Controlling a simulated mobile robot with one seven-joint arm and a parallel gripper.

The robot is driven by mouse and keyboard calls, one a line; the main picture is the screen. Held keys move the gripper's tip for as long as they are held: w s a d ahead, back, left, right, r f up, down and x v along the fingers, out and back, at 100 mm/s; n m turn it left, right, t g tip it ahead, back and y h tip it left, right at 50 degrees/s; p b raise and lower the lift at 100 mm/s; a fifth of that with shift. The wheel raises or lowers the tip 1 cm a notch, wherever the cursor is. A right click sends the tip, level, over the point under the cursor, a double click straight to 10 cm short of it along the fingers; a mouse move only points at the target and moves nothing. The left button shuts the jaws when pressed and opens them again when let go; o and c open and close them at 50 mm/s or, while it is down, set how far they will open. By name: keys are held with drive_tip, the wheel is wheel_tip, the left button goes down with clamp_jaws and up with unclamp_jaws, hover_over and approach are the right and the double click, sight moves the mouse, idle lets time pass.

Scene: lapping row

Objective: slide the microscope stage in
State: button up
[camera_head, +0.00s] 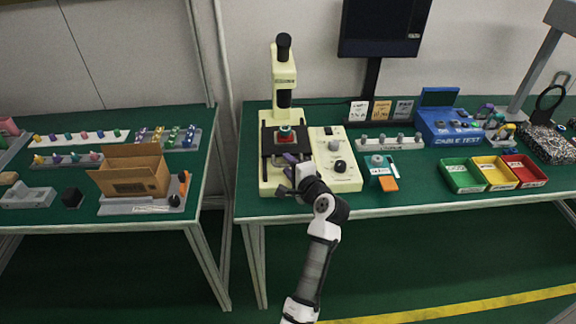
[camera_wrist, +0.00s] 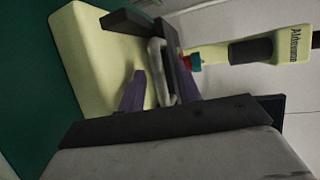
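The cream microscope (camera_head: 284,75) stands on the right-hand green table. Its dark stage (camera_head: 268,139) sits under the black objective and carries a small red and teal piece (camera_head: 286,130). My gripper (camera_head: 293,166) is at the front of the stage, partly hiding its front edge. In the wrist view my gripper (camera_wrist: 158,70) has two purple fingers spread apart, with a grey bar-like handle (camera_wrist: 158,62) between them, nearer the right finger. The dark stage edge (camera_wrist: 133,22) lies just beyond. The red and teal piece (camera_wrist: 193,62) shows behind the right finger.
A cream control box (camera_head: 338,160) with knobs adjoins the microscope on the right. Farther right are a small teal and orange device (camera_head: 383,170), a blue cable tester (camera_head: 446,125) and green, yellow and red bins (camera_head: 492,174). A cardboard box (camera_head: 131,172) is on the left table.

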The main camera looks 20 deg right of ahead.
drive_tip(key=b+v, duration=0.2)
drive_tip(key=v, duration=1)
drive_tip(key=shift+s, duration=0.35)
drive_tip(key=shift+c, duration=0.2)
